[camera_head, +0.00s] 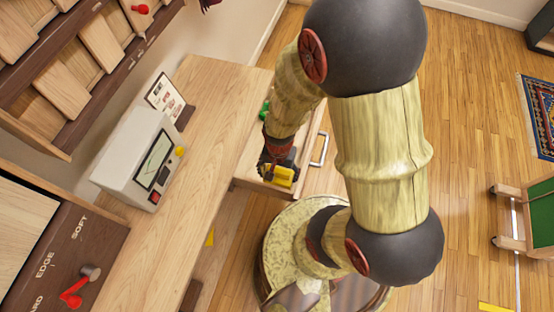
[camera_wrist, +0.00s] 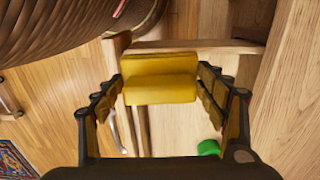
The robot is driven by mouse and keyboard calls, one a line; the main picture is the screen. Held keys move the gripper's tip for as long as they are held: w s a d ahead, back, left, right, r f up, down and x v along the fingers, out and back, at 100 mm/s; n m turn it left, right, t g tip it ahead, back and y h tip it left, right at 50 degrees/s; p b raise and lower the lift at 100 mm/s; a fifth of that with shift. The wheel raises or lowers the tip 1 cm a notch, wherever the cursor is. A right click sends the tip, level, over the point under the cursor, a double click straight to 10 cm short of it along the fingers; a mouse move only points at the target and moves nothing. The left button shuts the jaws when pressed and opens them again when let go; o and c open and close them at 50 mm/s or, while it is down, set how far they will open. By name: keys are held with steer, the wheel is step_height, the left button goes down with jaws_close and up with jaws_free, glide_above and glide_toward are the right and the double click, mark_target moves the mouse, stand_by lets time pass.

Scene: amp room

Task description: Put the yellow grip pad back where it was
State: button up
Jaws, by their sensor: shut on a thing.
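The yellow grip pad (camera_wrist: 160,78) is a yellow block held between the two fingers of my gripper (camera_wrist: 163,95) in the wrist view. My gripper is shut on it. In the head view the pad (camera_head: 281,176) shows under my gripper (camera_head: 276,166), at the open wooden drawer (camera_head: 300,192) below the bench. I cannot tell whether the pad touches the drawer. The drawer's bare wooden floor shows in the wrist view below the pad. A green object (camera_wrist: 208,147) lies there, and it also shows in the head view (camera_head: 265,109).
The wooden bench (camera_head: 215,120) carries a grey meter box (camera_head: 138,160) and a small card on a stand (camera_head: 168,98). The drawer has a metal handle (camera_head: 321,149). A dark panel with a red lever (camera_head: 76,290) is at lower left.

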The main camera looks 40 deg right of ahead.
steer(key=w+d+f+b, duration=0.1)
steer(key=w+d+f, duration=0.1)
steer(key=w+f, duration=0.1)
steer(key=w+d+f+b, duration=0.2)
steer(key=w+f, duration=0.1)
steer(key=w, duration=0.1)
steer(key=w+d+f+b, duration=0.2)
steer(key=w+d+f, duration=0.1)
steer(key=w, duration=0.1)
steer(key=shift+f, duration=0.1)
steer(key=f+b, duration=0.2)
steer(key=f, duration=0.2)
steer(key=shift+w+d+b, duration=0.1)
steer(key=shift+w+b, duration=0.15)
steer(key=shift+b, duration=0.15)
steer(key=shift+r, duration=0.15)
steer(key=o, duration=1.1)
steer(key=shift+o, duration=0.5)
